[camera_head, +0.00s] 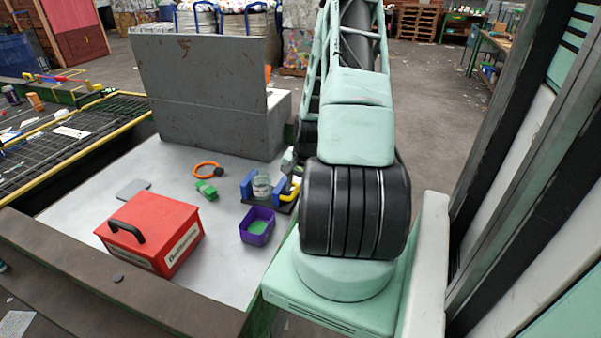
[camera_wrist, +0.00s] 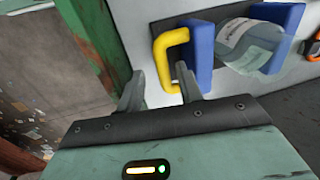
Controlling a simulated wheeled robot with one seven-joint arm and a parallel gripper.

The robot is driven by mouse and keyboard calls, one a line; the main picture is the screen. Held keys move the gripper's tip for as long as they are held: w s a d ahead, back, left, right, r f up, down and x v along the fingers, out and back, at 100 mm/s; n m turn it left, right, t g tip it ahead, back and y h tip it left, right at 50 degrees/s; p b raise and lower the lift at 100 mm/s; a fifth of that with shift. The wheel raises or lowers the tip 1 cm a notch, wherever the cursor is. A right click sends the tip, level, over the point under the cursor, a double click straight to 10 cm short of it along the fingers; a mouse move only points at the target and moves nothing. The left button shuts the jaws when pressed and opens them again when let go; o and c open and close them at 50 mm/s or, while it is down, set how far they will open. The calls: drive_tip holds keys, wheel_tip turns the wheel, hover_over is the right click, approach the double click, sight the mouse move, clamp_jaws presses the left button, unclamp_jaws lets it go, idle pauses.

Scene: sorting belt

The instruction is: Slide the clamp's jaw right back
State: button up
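The clamp has two blue jaws and a yellow handle on a dark base (camera_head: 284,207). In the head view its left jaw (camera_head: 247,186) and right jaw (camera_head: 280,187) stand on either side of a clear jar (camera_head: 261,187). In the wrist view the yellow handle (camera_wrist: 162,50) joins the near blue jaw (camera_wrist: 201,58), and the labelled jar (camera_wrist: 250,45) lies between it and the far jaw (camera_wrist: 287,22). My gripper (camera_wrist: 160,80) is open. Its fingers straddle the handle's bar, one inside the loop; contact cannot be told. My arm partly hides the gripper in the head view.
A purple bin (camera_head: 257,226), a green piece (camera_head: 207,189), an orange ring (camera_head: 207,169) and a red box (camera_head: 150,232) share the white tabletop (camera_head: 228,277). A grey metal panel (camera_head: 208,100) stands behind. A mesh belt (camera_head: 65,140) lies left.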

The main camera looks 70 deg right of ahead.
drive_tip(key=s+r+b, duration=0.1)
drive_tip(key=s+r, duration=0.2)
drive_tip(key=r, duration=1.4)
drive_tip(key=shift+b, duration=0.3)
drive_tip(key=shift+d+f, duration=0.1)
drive_tip(key=w+a+r+n, duration=0.1)
drive_tip(key=w+a+n, duration=0.3)
drive_tip(key=a, duration=0.5)
drive_tip(key=w+a+r+n+g, duration=0.1)
drive_tip(key=w+a+n, duration=0.3)
drive_tip(key=a, duration=0.5)
drive_tip(key=w+a+r+n, duration=0.1)
drive_tip(key=w+a+n, duration=0.3)
drive_tip(key=a, duration=0.6)
drive_tip(key=s+a+n, duration=0.4)
drive_tip(key=s+a, duration=0.1)
drive_tip(key=a, duration=0.3)
drive_tip(key=s+a+n+b, duration=0.1)
drive_tip(key=s+a+n, duration=0.3)
drive_tip(key=a, duration=0.4)
drive_tip(key=s+a+n+g, duration=0.1)
drive_tip(key=s+a+n, duration=0.3)
drive_tip(key=a, duration=0.4)
drive_tip(key=shift+s+r+n+b, duration=0.3)
drive_tip(key=shift+s+r, duration=0.15)
drive_tip(key=shift+s, duration=0.35)
